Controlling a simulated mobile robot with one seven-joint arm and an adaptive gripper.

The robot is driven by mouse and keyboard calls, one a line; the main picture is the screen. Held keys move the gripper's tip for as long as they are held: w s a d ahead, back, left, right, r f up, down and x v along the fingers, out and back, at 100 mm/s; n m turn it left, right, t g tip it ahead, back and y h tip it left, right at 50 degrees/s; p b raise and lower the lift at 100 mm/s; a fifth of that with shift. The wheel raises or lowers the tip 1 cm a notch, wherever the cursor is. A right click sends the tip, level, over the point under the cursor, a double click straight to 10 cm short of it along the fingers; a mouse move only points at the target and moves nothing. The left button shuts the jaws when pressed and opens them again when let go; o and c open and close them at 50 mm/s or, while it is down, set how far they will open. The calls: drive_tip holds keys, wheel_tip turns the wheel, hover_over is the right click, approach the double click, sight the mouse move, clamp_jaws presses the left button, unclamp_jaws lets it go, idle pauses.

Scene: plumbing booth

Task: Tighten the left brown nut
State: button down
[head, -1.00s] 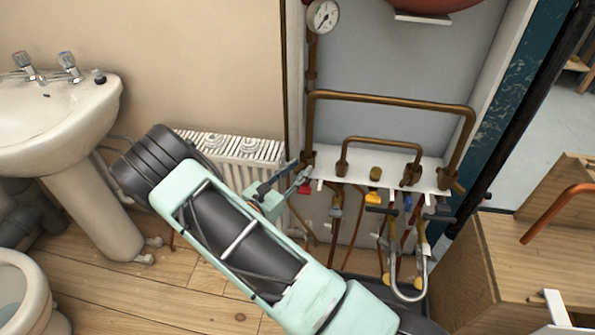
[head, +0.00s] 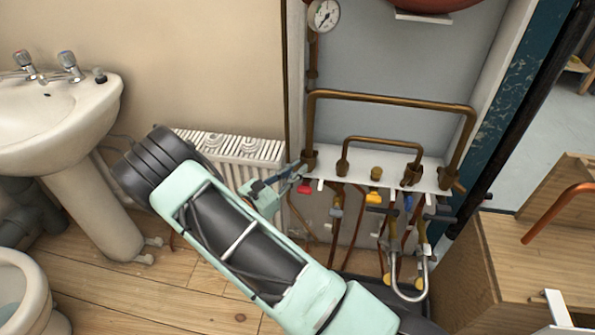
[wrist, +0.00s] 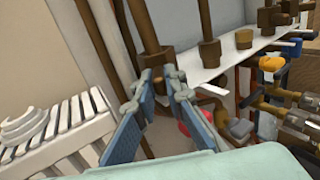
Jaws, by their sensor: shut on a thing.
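The left brown nut (head: 309,158) sits at the foot of the left vertical copper pipe, by the left end of the white shelf. In the wrist view a brown nut (wrist: 156,57) stands just beyond my fingertips. My gripper (head: 296,172) reaches in from the left at this end of the shelf. In the wrist view my gripper (wrist: 157,82) has its two blue fingers on either side of the brown fitting, its tips close to it. It is shut on this fitting, which I take to be the left nut; the exact contact is partly hidden.
The white shelf (head: 330,172) carries more brown fittings to the right. A red valve handle (head: 304,187) is just below my fingertips, with a yellow one (head: 374,196) further right. A white radiator (head: 240,148) stands to the left. Several pipes hang below the shelf.

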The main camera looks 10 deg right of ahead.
drive_tip(key=shift+w+r+m+g+h, duration=0.2)
drive_tip(key=shift+w+m+g+h, duration=0.2)
drive_tip(key=shift+m+g, duration=0.1)
drive_tip(key=c, duration=2)
unclamp_jaws()
drive_tip(key=shift+d, duration=0.15)
drive_tip(key=shift+f, duration=0.1)
drive_tip(key=v, duration=1.2)
